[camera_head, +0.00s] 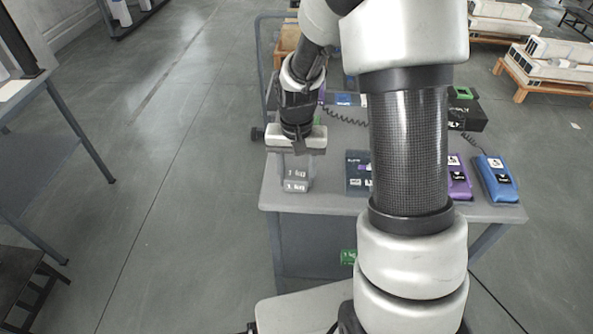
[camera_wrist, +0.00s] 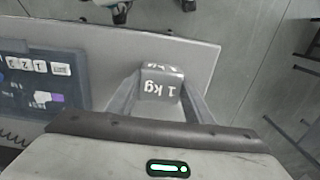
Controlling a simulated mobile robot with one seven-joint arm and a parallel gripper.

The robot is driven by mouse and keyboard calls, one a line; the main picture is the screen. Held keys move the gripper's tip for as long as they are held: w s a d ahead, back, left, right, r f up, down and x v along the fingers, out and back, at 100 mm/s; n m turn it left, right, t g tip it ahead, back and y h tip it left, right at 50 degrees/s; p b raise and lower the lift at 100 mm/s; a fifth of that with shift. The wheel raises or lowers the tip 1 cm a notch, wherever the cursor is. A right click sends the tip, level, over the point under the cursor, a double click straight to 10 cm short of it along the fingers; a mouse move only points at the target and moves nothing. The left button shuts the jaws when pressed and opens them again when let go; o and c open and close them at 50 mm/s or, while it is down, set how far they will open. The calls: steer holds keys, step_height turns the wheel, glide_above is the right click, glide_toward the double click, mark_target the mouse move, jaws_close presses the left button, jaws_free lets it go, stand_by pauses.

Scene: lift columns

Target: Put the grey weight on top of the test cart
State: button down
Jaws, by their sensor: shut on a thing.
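The grey weight (camera_wrist: 162,88), marked "1 kg", sits between the two fingers of my gripper (camera_wrist: 158,98) in the wrist view. In the head view the weight (camera_head: 296,184) shows below my gripper (camera_head: 296,165), over the left front part of the test cart's grey top (camera_head: 330,202). My gripper is shut on the weight. I cannot tell whether the weight touches the cart top or hangs just above it. In the wrist view the cart top (camera_wrist: 200,55) lies around and beneath the weight.
On the cart, right of the weight, are a dark device (camera_head: 357,173), a purple device (camera_head: 459,180) and a blue device (camera_head: 495,178). A black box (camera_head: 468,113) stands behind them. My arm hides the cart's middle. A table (camera_head: 40,150) stands at left. Open floor (camera_head: 170,180) lies between.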

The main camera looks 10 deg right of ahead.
steer(key=c, duration=0.9)
jaws_free()
steer(key=shift+f, duration=0.1)
